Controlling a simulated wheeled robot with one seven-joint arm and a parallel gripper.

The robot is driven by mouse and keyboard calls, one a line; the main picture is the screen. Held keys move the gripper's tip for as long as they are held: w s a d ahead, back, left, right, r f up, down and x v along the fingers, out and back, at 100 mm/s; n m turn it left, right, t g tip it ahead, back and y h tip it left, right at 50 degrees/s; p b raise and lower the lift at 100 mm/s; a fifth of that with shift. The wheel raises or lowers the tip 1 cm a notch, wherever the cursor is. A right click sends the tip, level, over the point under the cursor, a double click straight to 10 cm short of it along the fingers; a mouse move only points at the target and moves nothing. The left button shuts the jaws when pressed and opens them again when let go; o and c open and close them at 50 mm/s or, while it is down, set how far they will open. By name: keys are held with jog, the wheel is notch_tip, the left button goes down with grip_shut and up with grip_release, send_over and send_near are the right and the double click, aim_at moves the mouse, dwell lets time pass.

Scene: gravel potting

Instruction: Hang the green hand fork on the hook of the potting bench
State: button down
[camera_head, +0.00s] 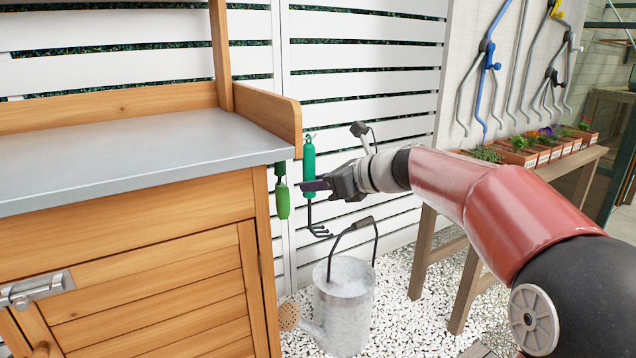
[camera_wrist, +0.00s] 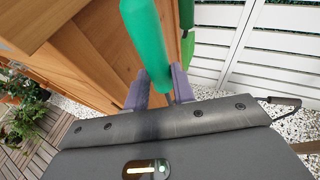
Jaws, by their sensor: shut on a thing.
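The green hand fork (camera_head: 308,162) hangs upright in my gripper (camera_head: 316,185), handle up and dark tines down, just right of the end of the potting bench (camera_head: 150,150). A small loop shows at its top. In the wrist view, its green handle (camera_wrist: 147,45) passes between the two purple-grey fingers of my gripper (camera_wrist: 158,88), which are shut on it. A second, darker green tool (camera_head: 282,198) hangs at the bench's right side; part of it shows in the wrist view (camera_wrist: 187,42). I cannot make out a free hook clearly.
A grey watering can (camera_head: 345,300) stands on white gravel below the fork. A white slatted fence (camera_head: 365,60) is behind. A wooden table (camera_head: 540,165) with potted plants stands at the right, under a board of hanging tools.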

jog(key=c, duration=1.1)
grip_release()
jog(key=shift+f, duration=0.1)
jog(key=v, duration=0.7)
jog(key=s+d+f+n+h+p, duration=0.2)
jog(key=s+d+f+n+h, duration=0.1)
jog(key=s+n, duration=0.5)
jog(key=s+d+f+n+h+p, duration=0.2)
jog(key=s+d+f+n+h, duration=0.2)
jog(key=s+n, duration=0.4)
jog(key=s+d+f+n+g+h+p, duration=0.1)
jog(key=s+d+f+n+h+p, duration=0.2)
jog(key=s, duration=1.1)
jog(key=d+f+n+h, duration=0.1)
jog(key=d+n+h, duration=0.1)
jog(key=d+n, duration=0.1)
jog(key=shift+d+n, duration=0.35)
jog(key=shift+n, duration=0.55)
jog(key=shift+s, duration=0.15)
